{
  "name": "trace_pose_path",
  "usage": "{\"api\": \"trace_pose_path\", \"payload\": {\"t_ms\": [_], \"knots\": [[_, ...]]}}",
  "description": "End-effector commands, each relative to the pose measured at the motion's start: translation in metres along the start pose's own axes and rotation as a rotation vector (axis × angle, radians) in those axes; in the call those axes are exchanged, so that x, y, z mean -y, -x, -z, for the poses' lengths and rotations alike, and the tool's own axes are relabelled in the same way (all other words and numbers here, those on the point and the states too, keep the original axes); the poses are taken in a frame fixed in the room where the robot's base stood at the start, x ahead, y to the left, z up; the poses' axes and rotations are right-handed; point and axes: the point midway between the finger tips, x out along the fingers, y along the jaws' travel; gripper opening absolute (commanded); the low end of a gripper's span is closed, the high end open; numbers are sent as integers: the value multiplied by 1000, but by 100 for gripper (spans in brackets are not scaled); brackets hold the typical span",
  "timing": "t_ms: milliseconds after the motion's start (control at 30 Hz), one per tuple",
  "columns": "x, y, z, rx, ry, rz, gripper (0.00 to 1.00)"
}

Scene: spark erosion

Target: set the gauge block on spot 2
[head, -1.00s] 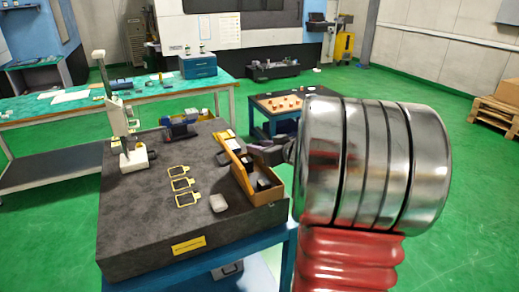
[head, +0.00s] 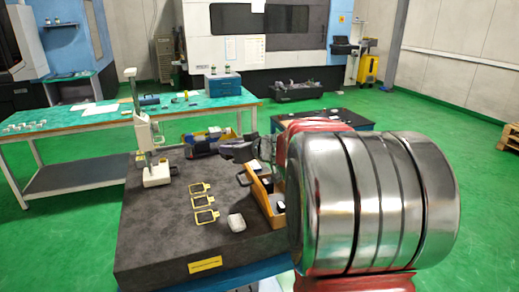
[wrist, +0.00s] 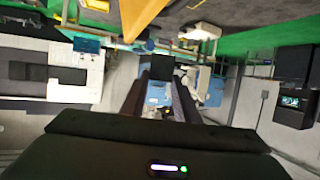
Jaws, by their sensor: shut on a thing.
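My gripper (head: 237,149) is a small dark shape above the far right part of the granite plate, partly hidden by my arm. In the wrist view my gripper (wrist: 160,84) has its two dark fingers closed on a dark, squarish gauge block (wrist: 162,67) at their tips. The block is held in the air, apart from the plate. Three yellow-framed spots lie in a row on the plate: the far one (head: 200,188), the middle one (head: 206,201) and the near one (head: 206,217). Their numbers are too small to read. They look empty.
The dark granite plate (head: 150,235) also carries a height gauge (head: 154,172) at left, a pale rounded object (head: 236,222) beside the near spot, and an orange case (head: 270,213) at right. A blue-yellow bin (head: 215,134) stands at the back.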

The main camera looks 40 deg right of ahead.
Motion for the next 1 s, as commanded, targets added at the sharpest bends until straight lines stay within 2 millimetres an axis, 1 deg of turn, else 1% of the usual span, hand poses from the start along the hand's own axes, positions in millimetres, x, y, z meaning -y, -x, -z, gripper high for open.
{"api": "trace_pose_path", "payload": {"t_ms": [33,167,200,267,300,500,600,700,800,1000], "knots": [[20,-9,-1,0,7,23,0],[68,-26,-10,0,23,70,0],[82,-31,-14,0,28,83,0],[105,-38,-20,1,36,105,0],[119,-41,-23,0,41,119,0],[192,-54,-46,2,66,185,0],[221,-57,-58,1,74,211,0],[242,-57,-68,1,82,229,0],[253,-56,-74,-2,87,239,0],[258,-56,-75,-2,89,243,0]]}}
